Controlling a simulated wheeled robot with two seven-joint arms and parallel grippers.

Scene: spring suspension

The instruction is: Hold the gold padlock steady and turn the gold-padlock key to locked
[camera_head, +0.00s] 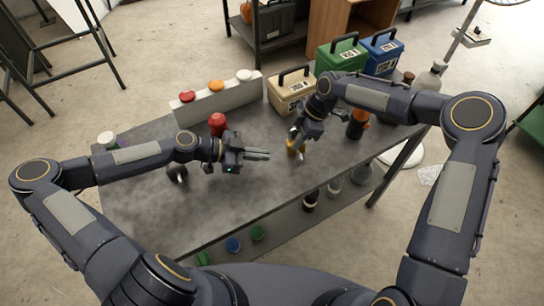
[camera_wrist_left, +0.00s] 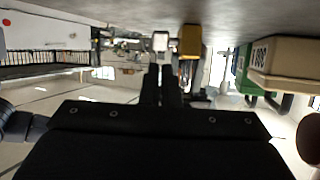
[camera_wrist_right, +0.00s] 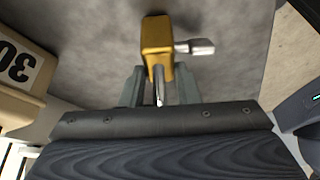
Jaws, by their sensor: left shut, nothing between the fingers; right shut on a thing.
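The gold padlock (camera_head: 291,148) sits on the grey table below my right gripper (camera_head: 297,133). In the right wrist view the padlock (camera_wrist_right: 157,40) reaches between the fingers of my right gripper (camera_wrist_right: 160,88), which is shut on it. The silver key (camera_wrist_right: 196,46) sticks out of the padlock's side, to the right in that view. My left gripper (camera_head: 268,156) is shut and empty, left of the padlock and pointing toward it. In the left wrist view the key (camera_wrist_left: 160,41) and padlock (camera_wrist_left: 190,40) show just beyond the left fingertips (camera_wrist_left: 162,68); I cannot tell whether they touch the key.
A tan box (camera_head: 291,92), a green box (camera_head: 341,58) and a blue box (camera_head: 381,55) stand along the back. A white panel with coloured buttons (camera_head: 219,98) stands behind a red object (camera_head: 217,123). An orange-brown jar (camera_head: 357,124) is at right.

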